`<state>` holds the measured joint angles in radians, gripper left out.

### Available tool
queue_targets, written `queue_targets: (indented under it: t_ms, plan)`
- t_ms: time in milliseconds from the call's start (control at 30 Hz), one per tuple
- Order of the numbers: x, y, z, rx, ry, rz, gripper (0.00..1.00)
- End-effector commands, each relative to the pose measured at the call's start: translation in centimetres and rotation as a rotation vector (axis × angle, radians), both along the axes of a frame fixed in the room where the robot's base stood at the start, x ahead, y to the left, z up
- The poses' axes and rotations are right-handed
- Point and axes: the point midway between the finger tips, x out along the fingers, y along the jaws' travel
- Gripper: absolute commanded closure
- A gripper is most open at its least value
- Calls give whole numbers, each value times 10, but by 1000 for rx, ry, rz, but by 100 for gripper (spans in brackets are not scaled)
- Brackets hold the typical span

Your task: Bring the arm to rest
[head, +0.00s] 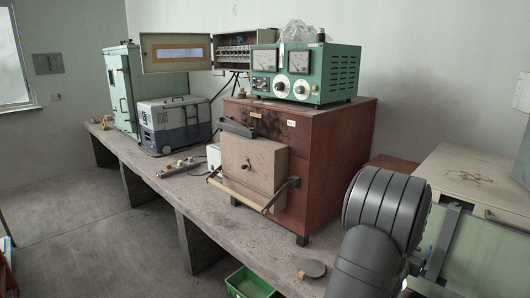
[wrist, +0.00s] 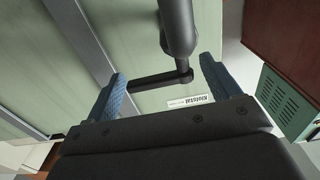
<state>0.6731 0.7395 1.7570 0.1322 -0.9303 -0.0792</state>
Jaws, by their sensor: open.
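My gripper (wrist: 163,68) shows in the wrist view with its two blue fingers spread apart and nothing clamped between them. Past the fingertips is a pale green front with a small label, upside down in this view. A dark round handle (wrist: 176,28) with a flat dark arm appears in the gap between the fingers; I cannot tell whether either finger touches it. In the head view my thick dark grey arm fills the lower right, and the gripper itself is not visible there.
A pale green cabinet (head: 480,171) stands at the right, close to my arm. A red-brown furnace (head: 340,150) on the bench carries a green meter box (head: 335,75). Open floor lies left.

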Motion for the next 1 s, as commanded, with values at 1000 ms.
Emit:
queue_targets:
  t_ms: [1000]
  plan:
    - [-104, 101, 0, 1, 1, 9, 18]
